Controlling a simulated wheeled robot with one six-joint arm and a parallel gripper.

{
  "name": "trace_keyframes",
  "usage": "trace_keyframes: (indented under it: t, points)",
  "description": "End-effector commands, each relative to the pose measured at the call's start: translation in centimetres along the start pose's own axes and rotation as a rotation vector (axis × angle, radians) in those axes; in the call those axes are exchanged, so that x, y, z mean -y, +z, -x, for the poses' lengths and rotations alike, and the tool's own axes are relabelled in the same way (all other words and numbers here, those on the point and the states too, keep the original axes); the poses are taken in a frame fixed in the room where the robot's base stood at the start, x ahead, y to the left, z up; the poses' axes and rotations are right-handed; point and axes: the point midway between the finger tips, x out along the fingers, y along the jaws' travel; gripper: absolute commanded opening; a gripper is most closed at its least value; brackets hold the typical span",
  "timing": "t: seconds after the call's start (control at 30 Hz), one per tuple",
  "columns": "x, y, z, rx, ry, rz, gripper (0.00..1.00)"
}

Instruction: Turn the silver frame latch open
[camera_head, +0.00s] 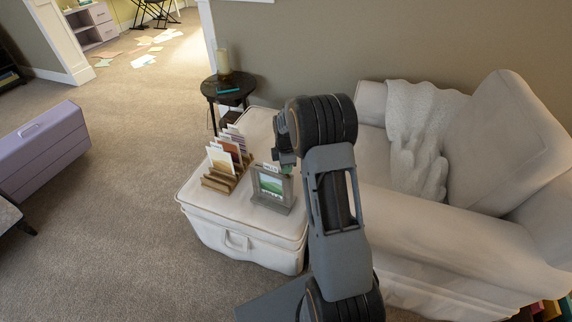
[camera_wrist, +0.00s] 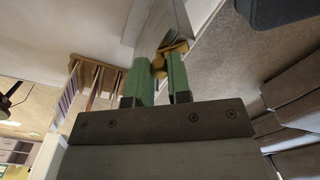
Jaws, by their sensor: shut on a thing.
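A silver-grey picture frame (camera_head: 272,188) with a green landscape stands upright on the white ottoman (camera_head: 213,214). Its grey side (camera_wrist: 148,22) shows at the top of the wrist view. A small brass-coloured latch (camera_wrist: 172,48) sits at the frame in the wrist view. My gripper (camera_wrist: 164,68) has green fingers and is shut on this latch, with the brass showing between and just beyond the fingertips. In the head view my arm reaches over the frame's top, and the latch is hidden there.
A wooden rack (camera_head: 217,183) of cards stands just left of the frame. A white armchair (camera_head: 440,170) with a throw is at the right. A small dark round table (camera_head: 222,92) with a candle stands behind.

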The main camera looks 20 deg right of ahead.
Motion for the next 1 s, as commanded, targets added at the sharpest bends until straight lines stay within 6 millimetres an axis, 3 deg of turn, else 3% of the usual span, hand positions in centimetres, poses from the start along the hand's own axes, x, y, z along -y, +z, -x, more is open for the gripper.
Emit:
trace_keyframes:
  t: [0.4,0.97,1.0]
  points:
    - [-0.04,-0.03,0.07,0.000,0.002,0.171,0.00]
    - [-0.04,-0.02,0.04,0.000,0.002,0.196,0.00]
    - [-0.04,-0.02,0.04,0.000,0.002,0.196,0.20]
